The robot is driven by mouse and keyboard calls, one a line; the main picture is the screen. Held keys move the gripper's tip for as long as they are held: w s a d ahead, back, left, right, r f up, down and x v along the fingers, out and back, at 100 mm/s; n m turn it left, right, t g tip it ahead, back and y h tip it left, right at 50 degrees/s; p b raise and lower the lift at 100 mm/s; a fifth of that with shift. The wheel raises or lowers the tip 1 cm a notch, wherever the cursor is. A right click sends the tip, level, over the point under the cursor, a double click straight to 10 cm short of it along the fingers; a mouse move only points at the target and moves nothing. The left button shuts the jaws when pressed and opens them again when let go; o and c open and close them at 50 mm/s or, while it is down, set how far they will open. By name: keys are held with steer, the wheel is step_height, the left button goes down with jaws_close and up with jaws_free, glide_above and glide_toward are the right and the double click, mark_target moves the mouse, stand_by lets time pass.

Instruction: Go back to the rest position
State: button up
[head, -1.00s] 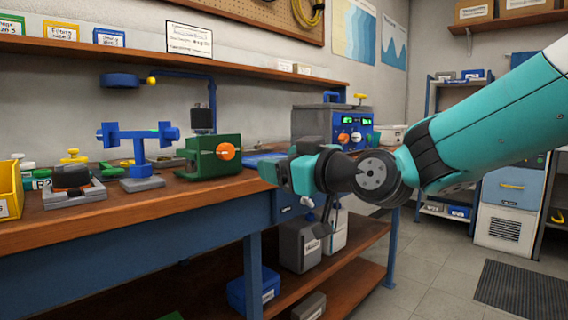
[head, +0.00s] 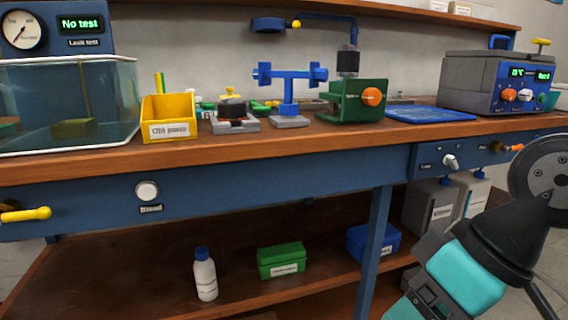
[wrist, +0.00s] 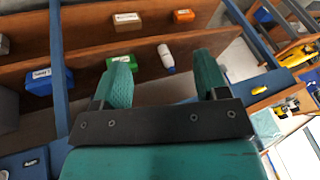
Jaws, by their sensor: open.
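My gripper (wrist: 164,60) shows in the wrist view with its two teal fingers spread apart and nothing between them. Beyond the fingers, the workbench's lower shelf shows at a slant. In the head view, a teal and black part of my arm is at the lower right, in front of the bench; the fingertips cannot be made out there.
The bench top (head: 340,133) carries a glass tank (head: 70,105), a yellow bin (head: 168,117), a green vise (head: 352,101) and a grey bath unit (head: 500,82). On the lower shelf are a white bottle (head: 205,278), a green box (head: 282,261) and a blue box (head: 372,241).

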step_height(320, 180, up, 33)
steer(key=s+g+p, duration=0.1)
steer(key=s+p, duration=0.2)
steer(key=p, duration=3)
steer(key=shift+d+f+h+p, duration=0.15)
steer(key=shift+d+h+p, duration=0.15)
steer(key=shift+h, duration=0.1)
